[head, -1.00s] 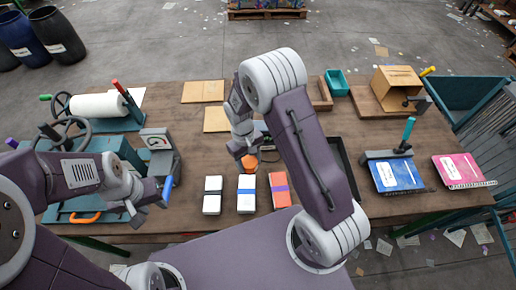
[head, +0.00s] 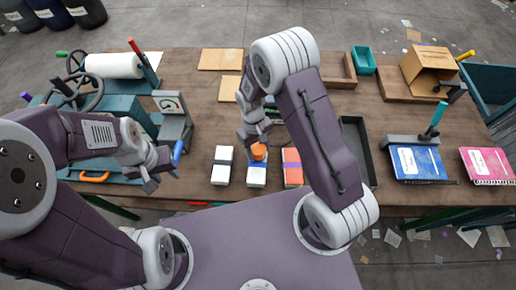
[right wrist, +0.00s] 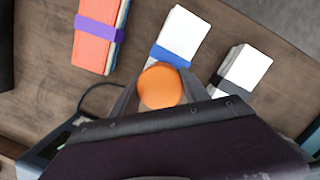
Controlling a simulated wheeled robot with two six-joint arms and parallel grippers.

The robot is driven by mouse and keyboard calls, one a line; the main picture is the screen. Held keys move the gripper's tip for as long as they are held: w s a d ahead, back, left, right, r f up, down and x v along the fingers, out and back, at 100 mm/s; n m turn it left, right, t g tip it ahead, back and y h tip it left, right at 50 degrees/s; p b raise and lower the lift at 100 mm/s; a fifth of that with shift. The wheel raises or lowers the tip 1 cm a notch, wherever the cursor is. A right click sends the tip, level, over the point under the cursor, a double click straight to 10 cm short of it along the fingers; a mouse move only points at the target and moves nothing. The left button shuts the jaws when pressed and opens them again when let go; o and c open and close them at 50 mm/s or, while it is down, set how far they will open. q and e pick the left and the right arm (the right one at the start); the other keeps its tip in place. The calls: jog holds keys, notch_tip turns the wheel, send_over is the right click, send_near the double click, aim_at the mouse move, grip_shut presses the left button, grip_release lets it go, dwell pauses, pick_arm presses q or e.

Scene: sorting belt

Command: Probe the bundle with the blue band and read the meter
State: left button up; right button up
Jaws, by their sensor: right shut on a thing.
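The white bundle with the blue band (head: 256,178) lies on the table between two other bundles; it also shows in the right wrist view (right wrist: 184,32). My right gripper (head: 256,138) is shut on an orange round-topped probe (head: 259,152), seen in the right wrist view (right wrist: 160,85) beside the banded end of that bundle. I cannot tell whether the probe touches the bundle; its tip is hidden. My left gripper (head: 156,178) looks open and empty, left of the bundles.
A white bundle with a black band (head: 222,167) and an orange bundle with a purple band (head: 292,170) flank the blue-banded one closely. A dark tray (head: 358,150) lies right of my right arm. Blue (head: 418,163) and pink (head: 488,165) notebooks are further right.

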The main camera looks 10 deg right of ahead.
jog(key=shift+f, duration=0.5)
dwell(0.8)
jog(key=shift+r, duration=0.1)
dwell(0.8)
notch_tip(320, 180, up, 8)
jog(key=p, duration=0.7)
dwell(0.6)
